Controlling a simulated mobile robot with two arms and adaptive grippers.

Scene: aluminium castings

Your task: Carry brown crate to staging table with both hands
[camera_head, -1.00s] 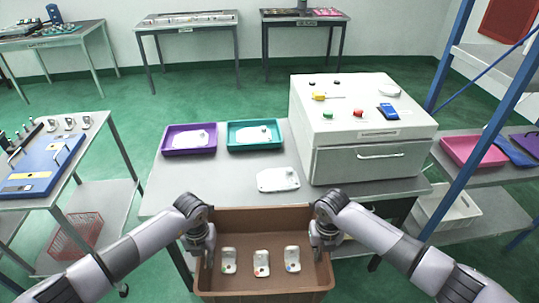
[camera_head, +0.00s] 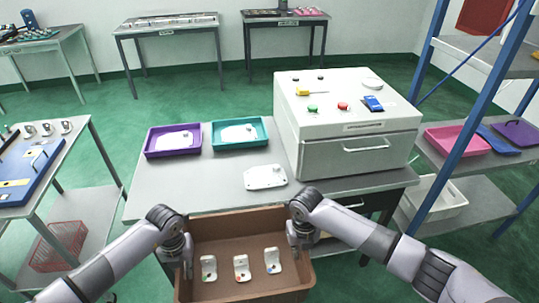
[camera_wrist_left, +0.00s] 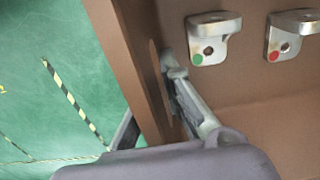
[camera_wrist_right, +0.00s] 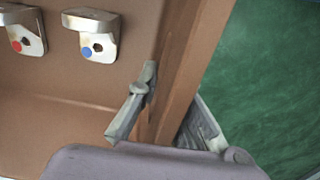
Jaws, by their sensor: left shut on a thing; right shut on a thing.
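The brown crate (camera_head: 240,222) is held in front of me, near the front edge of a grey table. Three metal castings lie in it, with a green-dotted one (camera_head: 208,268), a red-dotted one (camera_head: 241,268) and a blue-dotted one (camera_head: 272,260). My left gripper (camera_head: 186,262) is shut on the crate's left wall; the left wrist view shows a finger inside that wall (camera_wrist_left: 135,70). My right gripper (camera_head: 297,240) is shut on the right wall; the right wrist view shows fingers on both sides of that wall (camera_wrist_right: 190,80).
The grey table (camera_head: 205,185) bears a purple tray (camera_head: 150,152), a teal tray (camera_head: 218,146), a loose casting (camera_head: 265,177) and a white machine (camera_head: 345,115). A table with a blue fixture (camera_head: 35,180) stands left. A blue-post shelf (camera_head: 470,110) stands right.

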